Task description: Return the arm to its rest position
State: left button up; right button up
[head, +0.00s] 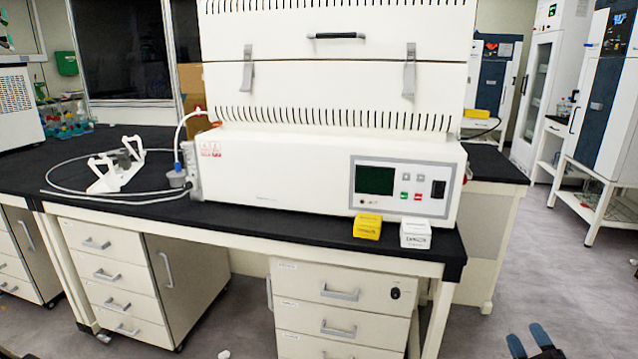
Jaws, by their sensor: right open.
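My right gripper (528,340) shows at the bottom right edge, low in front of the bench and over the grey floor. Its two blue fingers stand apart, with nothing between them. The rest of my right arm is cut off by the frame's lower edge.
A yellow box (367,226) and a white box (415,234) sit near the bench's front edge. A white stand (112,177) with tubing is at left. Drawer units (340,312) stand under the bench.

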jog(key=s+a+f+m+g, duration=0.2)
jog(key=s+a+f+g, duration=0.15)
jog(key=s, duration=0.75)
jog(key=s+a+f+m+g, duration=0.1)
jog(key=s+a+f+g, duration=0.25)
jog(key=s, duration=0.75)
jog(key=s+a+f+m+g, duration=0.2)
jog(key=s+a+g, duration=0.2)
jog(key=s, duration=0.7)
jog(key=s+a+r+m+g+h, duration=0.1)
jog(key=s+a+r+m+g, duration=0.2)
jog(key=s, duration=0.7)
jog(key=shift+w+a+m+t+h, duration=0.6)
jog(key=shift+a+m, duration=1.4)
jog(key=shift+a, duration=1.3)
pick_arm(q)
notch_tip(320, 180, up, 10)
jog(key=n+t+p, duration=0.1)
jog(key=p, duration=1.1)
jog(key=shift+w+a+p, duration=0.15)
jog(key=shift+a+p, duration=0.05)
jog(key=shift+p, duration=0.2)
pick_arm(e)
notch_tip(320, 180, up, 9)
jog(key=m+t, duration=0.1)
jog(key=shift+r, duration=0.15)
